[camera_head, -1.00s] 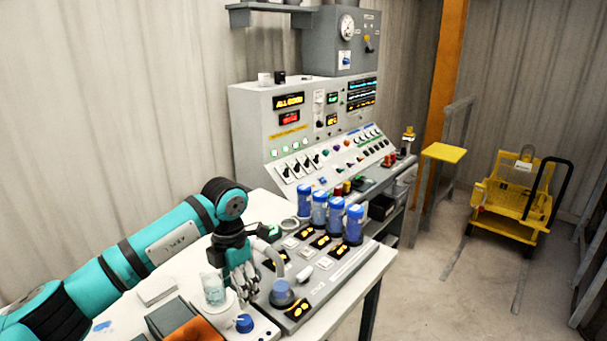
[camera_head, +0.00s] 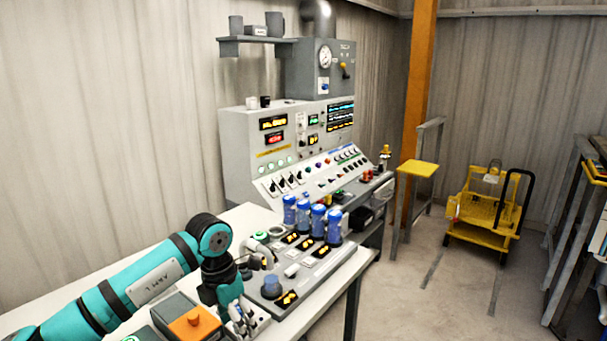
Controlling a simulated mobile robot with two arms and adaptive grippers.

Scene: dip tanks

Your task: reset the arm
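My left arm (camera_head: 130,288), teal with black joints, comes in from the left over the white table. Its gripper (camera_head: 241,322) points down at the near end of the grey panel. The fingers are small and partly overlapped by the wrist, so I cannot tell whether they are open or shut. No held object can be made out. My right gripper is not in view.
An orange-topped box (camera_head: 196,318) is close to the gripper. A control console (camera_head: 300,145) stands behind. A yellow cart (camera_head: 487,208) is on the floor at right.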

